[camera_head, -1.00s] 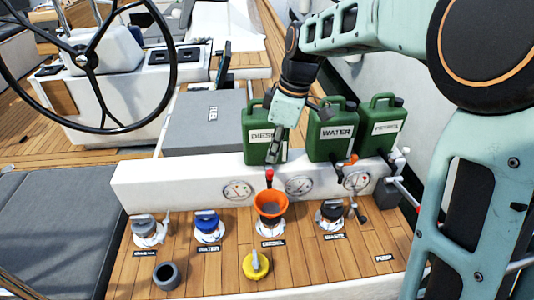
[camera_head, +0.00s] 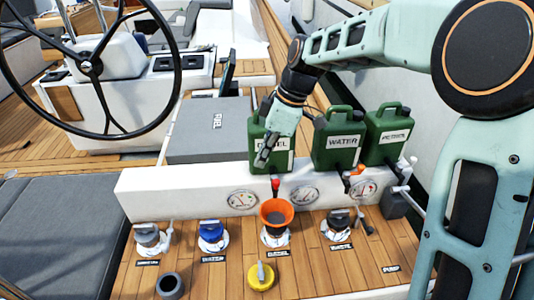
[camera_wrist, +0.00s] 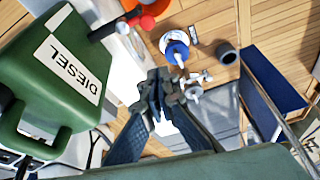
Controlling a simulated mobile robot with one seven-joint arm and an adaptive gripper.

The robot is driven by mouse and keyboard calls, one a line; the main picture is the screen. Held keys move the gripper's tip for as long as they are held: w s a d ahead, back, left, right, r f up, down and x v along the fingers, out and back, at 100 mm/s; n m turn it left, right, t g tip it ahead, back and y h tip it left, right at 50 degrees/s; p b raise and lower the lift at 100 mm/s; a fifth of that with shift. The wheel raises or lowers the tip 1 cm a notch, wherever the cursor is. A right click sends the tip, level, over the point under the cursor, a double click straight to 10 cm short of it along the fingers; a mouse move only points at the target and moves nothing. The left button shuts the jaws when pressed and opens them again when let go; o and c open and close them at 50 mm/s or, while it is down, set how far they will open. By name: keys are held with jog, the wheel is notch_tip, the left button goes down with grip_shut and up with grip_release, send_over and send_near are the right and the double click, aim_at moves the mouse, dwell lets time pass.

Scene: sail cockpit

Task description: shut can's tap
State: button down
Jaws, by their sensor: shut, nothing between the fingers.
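The green DIESEL can (camera_head: 258,132) stands on the white ledge, partly covered by my gripper (camera_head: 263,157). Its dark spout ends in a red-topped tap (camera_head: 275,184) above the orange funnel (camera_head: 277,212). In the wrist view the can (camera_wrist: 60,75) fills the left, and the red tap part (camera_wrist: 147,22) is at the top, beside the funnel. My gripper (camera_wrist: 160,88) is shut and empty. It is in front of the can's face, above the tap and apart from it. I cannot tell the tap's position.
The WATER can (camera_head: 338,142) and PETROL can (camera_head: 386,132) stand to the right, with taps below. Gauges line the ledge. Deck fillers, a blue cap (camera_head: 211,232), a yellow cap (camera_head: 261,276) and a grey cup (camera_head: 170,285) are in front. A steering wheel (camera_head: 90,68) is left.

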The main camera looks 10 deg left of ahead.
aim_at(275, 181)
notch_tip(275, 181, down, 6)
jog(key=d, duration=0.2)
jog(key=shift+p, duration=0.45)
jog(key=shift+w, duration=0.1)
